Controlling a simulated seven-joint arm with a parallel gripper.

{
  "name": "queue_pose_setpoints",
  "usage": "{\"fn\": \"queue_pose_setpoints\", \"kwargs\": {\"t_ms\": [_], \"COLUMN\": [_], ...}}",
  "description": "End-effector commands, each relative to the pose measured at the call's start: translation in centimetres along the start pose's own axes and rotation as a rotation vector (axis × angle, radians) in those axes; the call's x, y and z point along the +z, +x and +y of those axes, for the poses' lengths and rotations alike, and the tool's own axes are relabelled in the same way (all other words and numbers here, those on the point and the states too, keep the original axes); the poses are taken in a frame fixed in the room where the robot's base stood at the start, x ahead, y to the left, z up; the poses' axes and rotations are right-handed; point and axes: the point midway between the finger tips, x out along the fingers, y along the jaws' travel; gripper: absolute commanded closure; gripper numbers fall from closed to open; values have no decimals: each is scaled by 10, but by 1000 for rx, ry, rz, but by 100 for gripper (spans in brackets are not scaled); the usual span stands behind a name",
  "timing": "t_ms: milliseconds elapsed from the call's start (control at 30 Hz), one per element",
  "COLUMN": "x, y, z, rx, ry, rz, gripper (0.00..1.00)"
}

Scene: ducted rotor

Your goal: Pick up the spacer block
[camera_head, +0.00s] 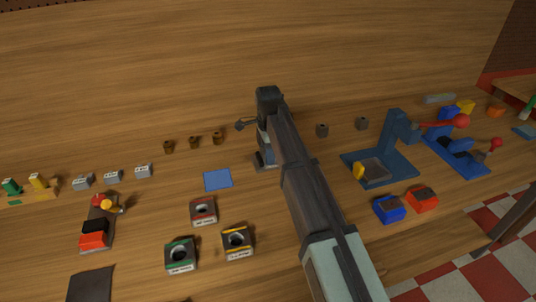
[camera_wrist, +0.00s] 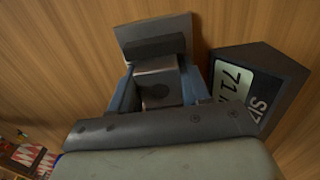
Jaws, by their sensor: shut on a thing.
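My gripper (camera_wrist: 160,95) points down at the wood surface in the wrist view. Its two blue fingers are shut on a grey block, seemingly the spacer block (camera_wrist: 158,72), with a dark round mark on its face. In the head view my gripper (camera_head: 264,156) is beyond my arm, left of the picture's middle and partly hidden by the arm. The block cannot be made out clearly there. A black bar and a flat grey plate (camera_wrist: 152,28) show just past the fingers. Whether the block touches the plate cannot be told.
A dark labelled box (camera_wrist: 258,85) stands close right of my fingers. A blue square (camera_head: 217,179) and ring-holed blocks (camera_head: 203,211) lie nearby. Several small grey labelled blocks (camera_head: 112,177) are at left. A blue press-like fixture (camera_head: 398,130) stands at right.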

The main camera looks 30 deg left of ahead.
Motion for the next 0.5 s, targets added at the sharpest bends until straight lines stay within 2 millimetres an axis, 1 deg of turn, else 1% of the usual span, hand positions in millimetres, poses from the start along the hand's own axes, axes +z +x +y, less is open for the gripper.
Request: {"fn": "queue_pose_setpoints", "kwargs": {"t_ms": [167, 267, 500], "x": [0, 0, 0], "y": [-9, -22, -63], "z": [-1, -1, -1], "rx": [-1, -3, -2], "ry": [0, 0, 0], "rz": [0, 0, 0], "gripper": [91, 91, 91]}}
